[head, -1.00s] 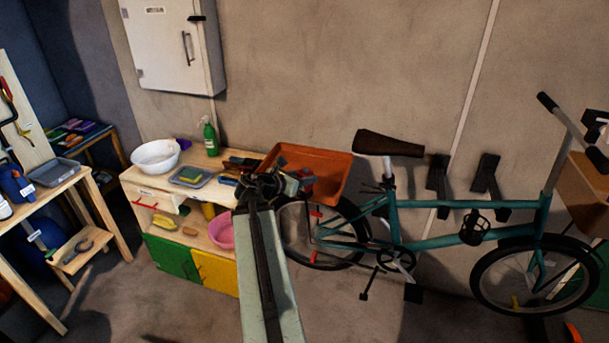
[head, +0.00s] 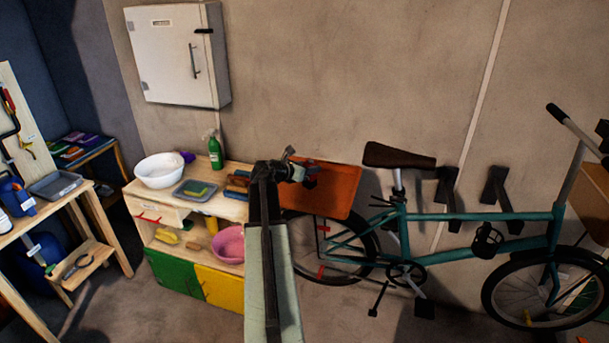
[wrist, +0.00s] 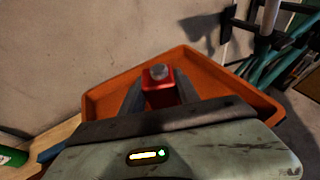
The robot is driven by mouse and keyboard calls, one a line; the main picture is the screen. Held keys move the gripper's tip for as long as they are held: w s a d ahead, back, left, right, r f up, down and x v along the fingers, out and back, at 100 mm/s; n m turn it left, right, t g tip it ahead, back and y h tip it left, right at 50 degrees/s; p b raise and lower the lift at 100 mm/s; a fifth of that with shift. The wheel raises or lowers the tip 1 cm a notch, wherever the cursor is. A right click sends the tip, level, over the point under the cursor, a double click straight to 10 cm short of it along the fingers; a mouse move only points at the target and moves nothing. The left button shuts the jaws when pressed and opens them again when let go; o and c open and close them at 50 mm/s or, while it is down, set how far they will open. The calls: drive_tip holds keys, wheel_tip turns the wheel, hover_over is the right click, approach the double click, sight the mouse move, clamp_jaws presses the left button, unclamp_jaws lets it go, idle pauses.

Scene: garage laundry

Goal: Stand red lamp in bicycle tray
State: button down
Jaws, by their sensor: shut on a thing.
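The red lamp (wrist: 158,91), a small red block-like body with a grey round top, stands roughly upright between the two dark fingers of my gripper (wrist: 158,82) in the wrist view. My gripper is shut on it. The orange bicycle tray (wrist: 110,100) lies behind and around the lamp in that view. In the head view my gripper (head: 303,172) is over the left part of the tray (head: 335,198), which sits above the bicycle's rear wheel. The lamp is mostly hidden by the gripper there. Whether its base touches the tray floor I cannot tell.
The teal bicycle (head: 460,216) stands right of the tray, its brown saddle (head: 398,156) close to the tray edge. A wooden bench (head: 150,190) at left holds a white bowl (head: 159,171), a green spray bottle (head: 215,152) and a grey dish (head: 195,190). The wall is close behind.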

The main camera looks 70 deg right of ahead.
sight(311, 176)
drive_tip(key=f+b, duration=0.1)
drive_tip(key=f, duration=0.1)
drive_tip(key=f+b, duration=0.2)
drive_tip(key=shift+s+d, duration=0.1)
drive_tip(key=shift+s, duration=0.1)
drive_tip(key=shift+w+r, duration=0.25)
drive_tip(key=shift+w, duration=0.1)
drive_tip(key=shift+f, duration=0.15)
drive_tip(key=c, duration=0.9)
unclamp_jaws()
drive_tip(key=shift+a, duration=0.2)
drive_tip(key=shift+r, duration=0.25)
drive_tip(key=p+v, duration=0.4)
drive_tip(key=v, duration=0.8)
drive_tip(key=shift+f, duration=0.1)
